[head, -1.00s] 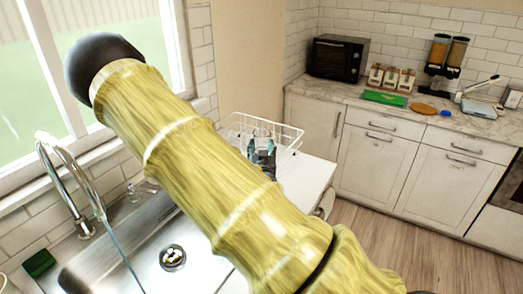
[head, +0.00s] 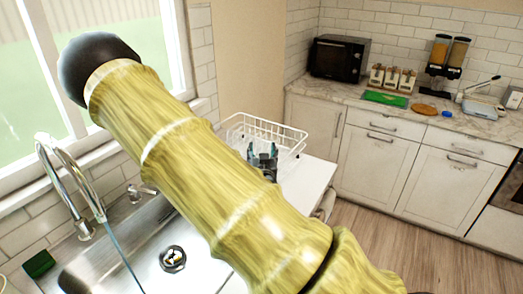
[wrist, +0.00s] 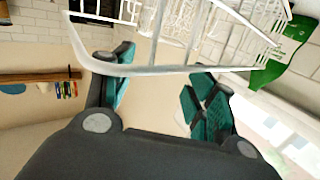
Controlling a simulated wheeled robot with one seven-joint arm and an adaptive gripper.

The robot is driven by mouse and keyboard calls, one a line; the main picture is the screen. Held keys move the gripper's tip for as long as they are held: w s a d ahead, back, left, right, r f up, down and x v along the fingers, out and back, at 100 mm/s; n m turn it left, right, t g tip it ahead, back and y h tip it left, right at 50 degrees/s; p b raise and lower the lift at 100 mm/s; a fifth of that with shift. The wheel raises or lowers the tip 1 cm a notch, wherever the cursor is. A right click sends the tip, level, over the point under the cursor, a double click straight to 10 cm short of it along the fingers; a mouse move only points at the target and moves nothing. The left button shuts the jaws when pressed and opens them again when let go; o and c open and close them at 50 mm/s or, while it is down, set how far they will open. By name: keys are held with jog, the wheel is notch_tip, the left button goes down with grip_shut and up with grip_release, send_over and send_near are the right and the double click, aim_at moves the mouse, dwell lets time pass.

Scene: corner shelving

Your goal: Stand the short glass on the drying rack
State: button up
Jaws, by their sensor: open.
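The white wire drying rack (head: 293,136) stands on the counter beyond the sink, partly hidden behind my arm. In the wrist view its rim (wrist: 150,70) and bars cross the top of the picture. My gripper (head: 263,152) is at the rack's near side. In the wrist view my gripper (wrist: 163,66) has its teal-padded fingers spread apart with nothing seen between them. The rack rim passes close to the fingertips; I cannot tell if they touch. I cannot make out the short glass in either current view.
The sink (head: 120,262) with its tap (head: 72,185) lies left of my arm. White counter (head: 310,180) is clear right of the rack. A microwave (head: 337,57), green board (head: 385,99) and dispenser (head: 449,55) stand on the back counter.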

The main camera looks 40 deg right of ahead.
jog(key=b+v, duration=0.2)
jog(key=v, duration=0.8)
jog(key=shift+s+a, duration=0.25)
jog(key=shift+r, duration=0.1)
